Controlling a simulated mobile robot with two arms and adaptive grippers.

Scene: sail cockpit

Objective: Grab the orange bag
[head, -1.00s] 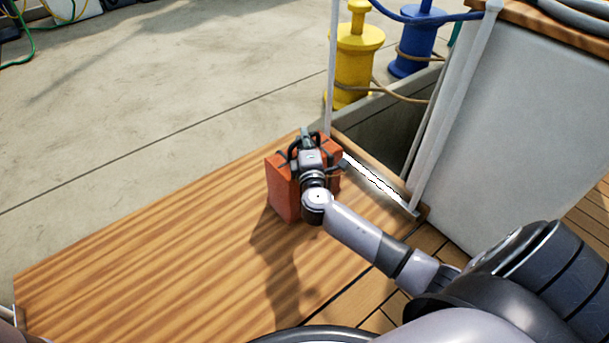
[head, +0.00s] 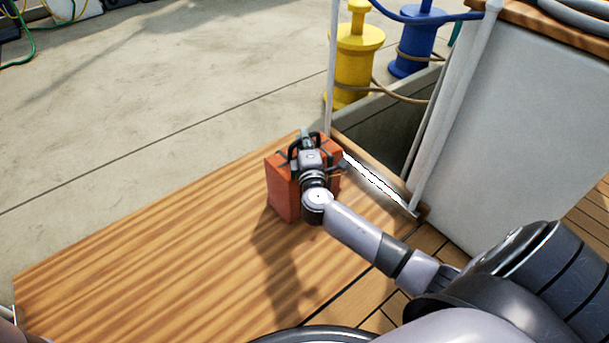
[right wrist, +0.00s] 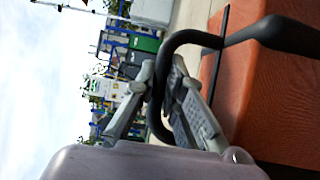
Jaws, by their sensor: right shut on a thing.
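The orange bag (head: 282,190) stands upright on the wooden surface (head: 150,265), near its far right corner. It has a dark handle on top. My right gripper (head: 309,147) is over the top of the bag and hides part of it. In the right wrist view, the two grey fingers of my right gripper (right wrist: 168,90) are shut on the black handle (right wrist: 190,38), and the orange side of the bag (right wrist: 262,95) fills the right. My left gripper is not in view.
A white post (head: 334,70) rises right behind the bag. A yellow bollard (head: 354,60) and a blue bollard (head: 413,45) with rope stand beyond. A white cabinet (head: 520,130) is at the right. The wooden surface left of the bag is clear.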

